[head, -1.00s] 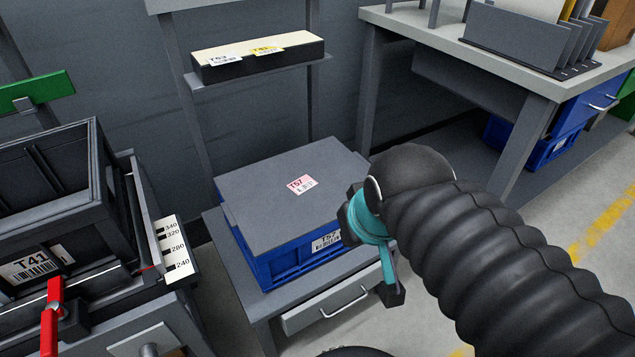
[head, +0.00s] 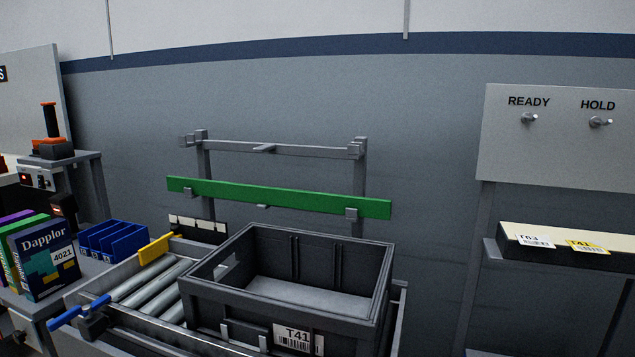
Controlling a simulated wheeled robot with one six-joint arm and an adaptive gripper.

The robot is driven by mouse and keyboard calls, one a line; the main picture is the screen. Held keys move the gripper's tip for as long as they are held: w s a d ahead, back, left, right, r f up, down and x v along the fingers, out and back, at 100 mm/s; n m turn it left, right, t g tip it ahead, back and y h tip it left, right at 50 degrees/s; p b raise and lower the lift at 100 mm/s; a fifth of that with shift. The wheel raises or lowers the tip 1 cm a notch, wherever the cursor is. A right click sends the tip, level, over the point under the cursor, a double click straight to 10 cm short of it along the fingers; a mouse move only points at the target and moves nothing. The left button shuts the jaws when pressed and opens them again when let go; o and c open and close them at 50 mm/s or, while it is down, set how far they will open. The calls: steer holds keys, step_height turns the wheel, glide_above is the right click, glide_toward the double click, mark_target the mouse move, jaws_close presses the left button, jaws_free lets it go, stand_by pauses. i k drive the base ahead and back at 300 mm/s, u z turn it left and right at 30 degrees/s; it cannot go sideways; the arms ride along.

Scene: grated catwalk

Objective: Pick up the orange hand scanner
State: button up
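A black and orange device (head: 48,128), which looks like the orange hand scanner, stands upright at the far left of the head view. It has a dark upright shaft with an orange tip and orange around its dark base. It rests on top of a small grey stand (head: 80,158). It is small in the picture, so its finer shape is hard to tell. My gripper and arm are not in view.
A dark crate (head: 340,270) labelled T41 sits on a roller conveyor (head: 150,285) in the middle. Blue bins (head: 112,240) and upright boxes, one marked Dapplor (head: 45,262), stand at left. A READY/HOLD panel (head: 560,145) and a shelf with a cream-topped box (head: 570,245) are at right.

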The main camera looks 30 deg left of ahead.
mark_target(49, 110)
steer(key=u, duration=3.65)
steer(key=i, duration=5.85)
steer(key=z, duration=3.5)
